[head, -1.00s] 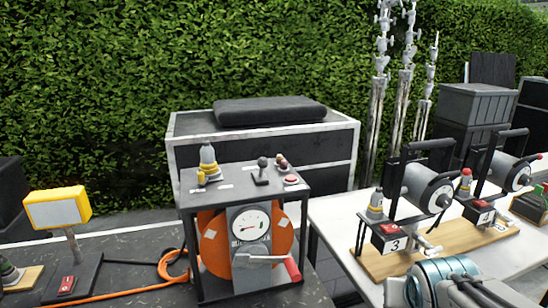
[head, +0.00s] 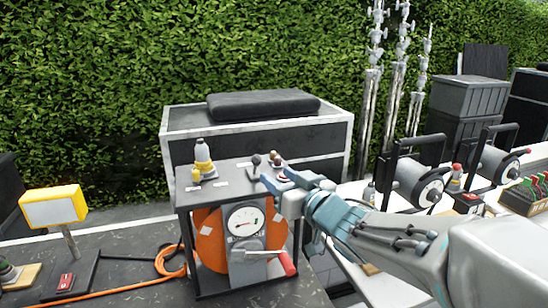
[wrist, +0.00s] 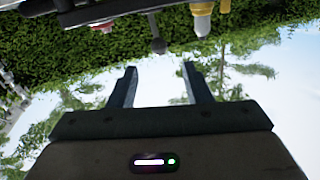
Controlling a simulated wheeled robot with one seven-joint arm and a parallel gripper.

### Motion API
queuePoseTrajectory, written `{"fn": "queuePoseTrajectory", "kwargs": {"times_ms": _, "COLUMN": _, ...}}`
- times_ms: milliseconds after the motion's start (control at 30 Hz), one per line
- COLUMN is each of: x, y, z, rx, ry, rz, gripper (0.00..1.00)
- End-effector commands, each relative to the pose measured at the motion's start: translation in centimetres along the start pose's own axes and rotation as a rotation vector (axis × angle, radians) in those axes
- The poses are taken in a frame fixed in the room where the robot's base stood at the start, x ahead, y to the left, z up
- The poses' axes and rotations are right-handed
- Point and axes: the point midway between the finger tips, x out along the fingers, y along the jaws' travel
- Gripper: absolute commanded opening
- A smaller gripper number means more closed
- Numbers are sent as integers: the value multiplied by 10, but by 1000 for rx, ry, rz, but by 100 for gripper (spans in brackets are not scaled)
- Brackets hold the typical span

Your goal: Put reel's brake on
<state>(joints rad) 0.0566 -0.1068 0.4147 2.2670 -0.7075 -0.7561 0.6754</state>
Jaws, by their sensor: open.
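The orange reel (head: 209,236) sits in a black frame with a flat top, behind a gauge (head: 244,221) and a red-handled crank (head: 287,264). On the top stands a short lever with a dark ball knob (head: 256,160); which control is the brake is not clear. My gripper (head: 274,177) is open and empty at the right of the frame's top, close to the lever. In the wrist view, the knob (wrist: 158,46) lies beyond the fingertips (wrist: 159,68), lined up with the gap and not between them.
Smaller reels (head: 420,183) stand on the white table at right. A yellow lamp (head: 54,207) is at left.

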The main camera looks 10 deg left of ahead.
Motion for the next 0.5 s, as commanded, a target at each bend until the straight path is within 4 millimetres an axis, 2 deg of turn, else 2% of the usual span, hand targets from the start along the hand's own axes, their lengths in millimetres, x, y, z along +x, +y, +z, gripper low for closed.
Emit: {"fn": "queuePoseTrajectory", "kwargs": {"times_ms": 500, "x": 87, "y": 0, "z": 0, "rx": 3, "ry": -1, "rz": 1, "gripper": 44}}
